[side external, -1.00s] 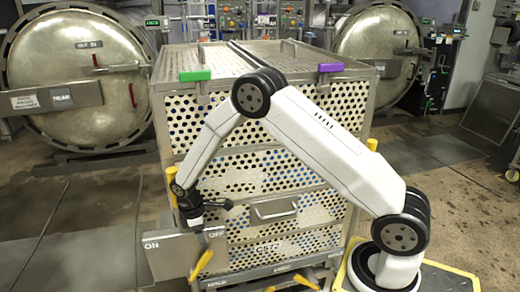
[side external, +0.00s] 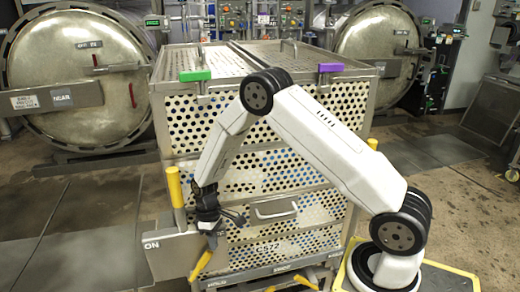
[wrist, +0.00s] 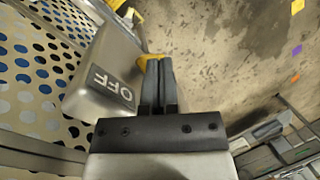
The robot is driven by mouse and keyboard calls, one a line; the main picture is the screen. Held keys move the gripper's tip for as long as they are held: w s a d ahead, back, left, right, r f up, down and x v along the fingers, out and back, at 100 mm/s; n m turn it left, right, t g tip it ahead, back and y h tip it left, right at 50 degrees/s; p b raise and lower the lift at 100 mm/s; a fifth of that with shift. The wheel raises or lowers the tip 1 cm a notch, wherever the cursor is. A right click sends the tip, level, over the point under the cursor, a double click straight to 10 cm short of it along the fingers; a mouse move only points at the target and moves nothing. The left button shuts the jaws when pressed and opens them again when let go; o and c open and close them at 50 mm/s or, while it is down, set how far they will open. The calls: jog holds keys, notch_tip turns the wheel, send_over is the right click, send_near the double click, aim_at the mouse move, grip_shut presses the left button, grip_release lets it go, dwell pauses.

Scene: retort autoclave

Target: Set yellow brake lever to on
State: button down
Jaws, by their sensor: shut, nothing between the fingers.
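The yellow brake lever (side external: 201,264) hangs tilted below the right part of a grey plate (side external: 172,252), its lower end leaning left. The plate reads ON at its left; in the wrist view its OFF label (wrist: 113,84) shows. My gripper (side external: 228,222) is in front of the plate's right end, just above the lever. In the wrist view the fingers (wrist: 158,78) are closed together and empty. A bit of yellow (wrist: 148,60) shows just beyond the fingertips, partly hidden by them. I cannot tell whether they touch it.
A large perforated basket cart (side external: 262,160) stands right behind my gripper, with a drawer handle (side external: 275,208) to the right. A yellow post (side external: 174,187) rises at its left corner. Another yellow piece (side external: 292,282) is low in front. Floor to the left is clear.

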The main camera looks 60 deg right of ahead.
aim_at(200, 266)
jog(key=s+d+f+m+t+y, duration=0.1)
jog(key=s+d+m+t+y, duration=0.1)
jog(key=m, duration=1.3)
jog(key=s+d+f+m+t+y, duration=0.1)
jog(key=d+m+t, duration=0.4)
jog(key=m, duration=0.9)
jog(key=shift+s+f+m+t+y, duration=0.4)
jog(key=shift+f+t+y, duration=0.15)
jog(key=shift+t+y, duration=0.35)
jog(key=shift+w, duration=0.1)
jog(key=x, duration=1)
jog(key=shift+r, duration=0.1)
